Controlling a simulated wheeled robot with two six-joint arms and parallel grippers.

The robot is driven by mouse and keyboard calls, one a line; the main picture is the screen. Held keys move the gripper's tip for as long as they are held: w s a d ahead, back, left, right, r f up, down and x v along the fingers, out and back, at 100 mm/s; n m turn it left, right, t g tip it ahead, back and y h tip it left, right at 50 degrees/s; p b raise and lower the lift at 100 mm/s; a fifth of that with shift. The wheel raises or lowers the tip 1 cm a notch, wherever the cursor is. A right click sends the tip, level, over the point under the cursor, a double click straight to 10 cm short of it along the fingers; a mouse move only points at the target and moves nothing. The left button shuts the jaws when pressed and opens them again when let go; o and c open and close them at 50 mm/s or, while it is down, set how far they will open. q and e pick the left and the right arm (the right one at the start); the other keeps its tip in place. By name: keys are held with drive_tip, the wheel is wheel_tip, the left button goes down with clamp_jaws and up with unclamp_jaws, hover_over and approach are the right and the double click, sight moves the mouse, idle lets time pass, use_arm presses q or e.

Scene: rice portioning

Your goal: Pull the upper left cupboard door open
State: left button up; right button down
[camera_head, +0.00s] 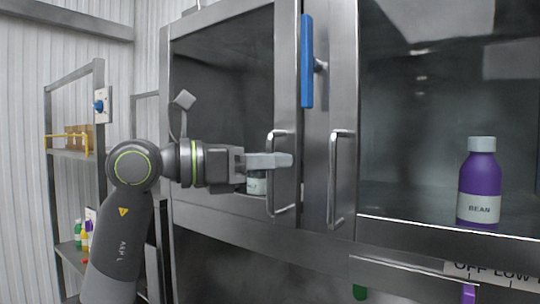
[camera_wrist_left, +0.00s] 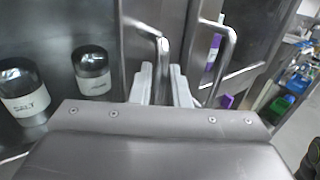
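The upper left cupboard door (camera_head: 285,70) is a metal-framed glass door and looks closed. Its vertical bar handle (camera_head: 281,203) is at the door's right edge. My left gripper (camera_head: 285,160) is at the upper part of this handle. In the left wrist view its two pale fingers (camera_wrist_left: 162,72) stand close together on either side of the handle bar (camera_wrist_left: 152,31), and they look shut on it. The fingers hide part of the bar. My right gripper is in neither view.
The neighbouring door's handle (camera_head: 335,190) is close on the right. A blue handle (camera_head: 307,62) stands out above. A purple bottle (camera_head: 479,185) is inside the right cupboard. A salt jar (camera_wrist_left: 24,95) and another jar (camera_wrist_left: 92,70) are behind the left door. Shelving (camera_head: 75,152) stands at the left.

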use_arm(q)
clamp_jaws()
